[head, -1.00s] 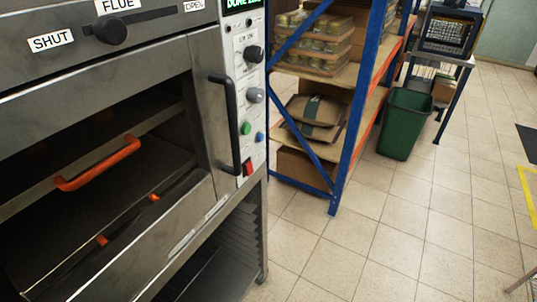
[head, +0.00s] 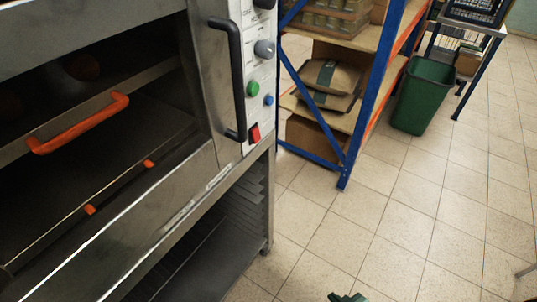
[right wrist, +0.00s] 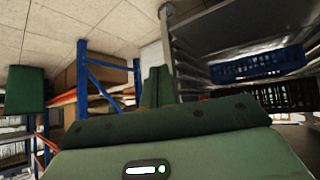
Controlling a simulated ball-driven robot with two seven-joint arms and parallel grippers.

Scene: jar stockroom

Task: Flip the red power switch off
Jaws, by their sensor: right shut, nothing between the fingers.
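The red power switch (head: 254,133) sits low on the white control panel (head: 253,102) at the right side of the oven front in the head view. It is just right of the lower end of the black vertical handle (head: 229,75). I cannot tell which way the switch is set. My right gripper (head: 347,297) shows only as dark green tips at the bottom edge, well below and right of the switch, apart from it. In the right wrist view its green fingers (right wrist: 155,88) are together and empty. My left gripper is not in view.
The oven (head: 190,165) is open, with an orange handle (head: 78,122) inside. Above the switch are a green button (head: 253,88), a blue button (head: 268,100) and a grey knob (head: 264,48). A blue-framed shelf (head: 372,85) and green bin (head: 424,95) stand beyond. Floor at right is clear.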

